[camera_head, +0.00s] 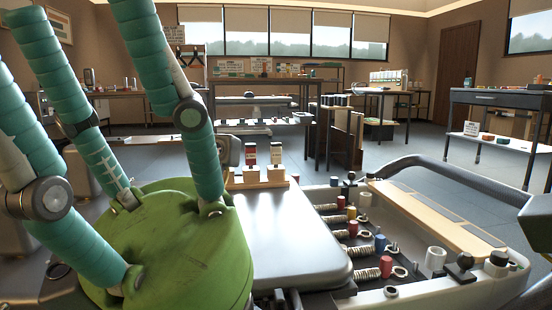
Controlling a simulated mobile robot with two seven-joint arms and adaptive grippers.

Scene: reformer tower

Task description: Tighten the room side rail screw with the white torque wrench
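A reformer with a smooth grey carriage (285,235) fills the lower middle of the head view. Its pale frame (440,291) runs along the near right, with dark knobs (466,261) at the near corner. I cannot tell which part is the room side rail screw. I cannot make out a white torque wrench. Neither gripper can be made out. A large green rounded body (185,255) with teal segmented tubes (150,60) and grey joints covers the left and hides what is behind it.
Coil springs (368,274), coloured cylinders and white cups (436,257) sit in the frame's bay. A dark curved bar (460,176) arches over the right side. A dark table (500,98) stands right; open floor lies between.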

